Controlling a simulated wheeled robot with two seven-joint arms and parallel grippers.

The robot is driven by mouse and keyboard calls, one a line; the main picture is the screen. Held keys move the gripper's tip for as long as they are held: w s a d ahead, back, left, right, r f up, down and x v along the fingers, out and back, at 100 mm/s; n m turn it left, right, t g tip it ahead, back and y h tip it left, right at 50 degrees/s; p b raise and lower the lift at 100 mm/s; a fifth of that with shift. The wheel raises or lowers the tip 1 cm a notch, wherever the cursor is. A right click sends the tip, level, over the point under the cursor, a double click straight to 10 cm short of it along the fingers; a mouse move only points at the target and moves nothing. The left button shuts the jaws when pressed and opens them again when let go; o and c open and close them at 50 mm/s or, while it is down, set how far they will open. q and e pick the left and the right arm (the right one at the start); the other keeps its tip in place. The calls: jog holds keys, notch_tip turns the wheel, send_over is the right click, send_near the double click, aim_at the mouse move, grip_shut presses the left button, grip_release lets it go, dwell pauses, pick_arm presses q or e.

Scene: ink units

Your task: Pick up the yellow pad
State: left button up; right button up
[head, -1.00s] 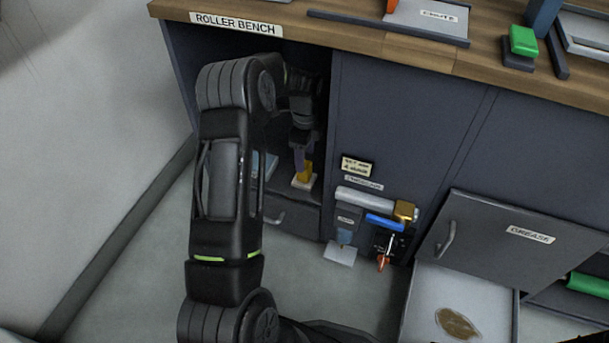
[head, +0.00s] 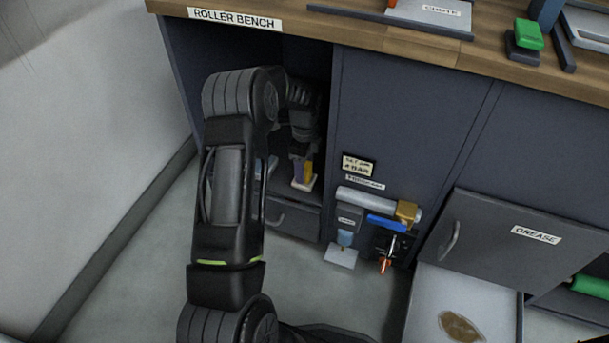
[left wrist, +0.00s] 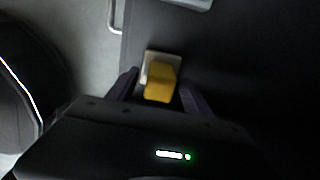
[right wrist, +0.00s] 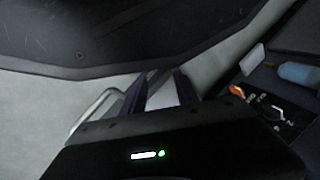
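The yellow pad (head: 309,170) stands on a small pale base (head: 312,185) inside the open bay under the bench. In the left wrist view the yellow pad (left wrist: 160,82) lies between the fingertips of my left gripper (left wrist: 160,90), with its pale base (left wrist: 151,57) just beyond. A gap shows on each side of the pad, so the left gripper is open around it. In the head view my left gripper (head: 303,160) is partly hidden by its arm. My right gripper (right wrist: 160,88) is open with nothing held, and shows only in the right wrist view.
The bay's side panel stands close to the right of the left arm. A drawer (head: 292,221) is below the bay. A grey roller (head: 362,198) and a control panel (head: 388,243) are on the bench front.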

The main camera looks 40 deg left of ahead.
pick_arm(q)
grip_shut()
dwell(0.4)
jog(key=shift+r+p, duration=0.45)
jog(key=shift+r, duration=0.35)
notch_tip(320, 180, up, 2)
jog(key=shift+r+p, duration=0.2)
jog(key=shift+p, duration=0.45)
jog(key=s+d+p, duration=0.2)
jog(key=s, duration=0.6)
jog(key=s+d+p, duration=0.2)
jog(key=s, duration=0.7)
jog(key=shift+s+d+f, duration=0.2)
jog(key=shift+d+f, duration=0.05)
jog(key=shift+d, duration=0.15)
